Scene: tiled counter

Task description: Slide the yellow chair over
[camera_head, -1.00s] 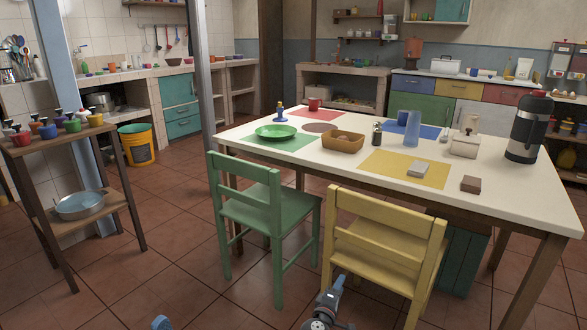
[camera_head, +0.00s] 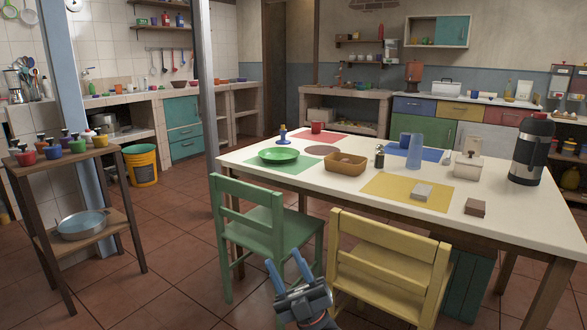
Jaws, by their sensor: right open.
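The yellow chair (camera_head: 390,257) stands at the near side of the white table (camera_head: 300,178), its back facing me and its seat toward the table. My right gripper (camera_head: 287,268) is at the bottom middle, just left of the yellow chair's back and in front of the green chair. Its two blue fingers point up and are apart with nothing between them. I cannot tell whether it touches either chair; it looks apart from the yellow one. My left gripper does not show.
A green chair (camera_head: 262,228) stands close left of the yellow chair. A wooden stand (camera_head: 100,245) with small pots is at the left. A yellow bucket (camera_head: 141,166) stands behind it. The tiled floor (camera_head: 180,255) between stand and green chair is clear.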

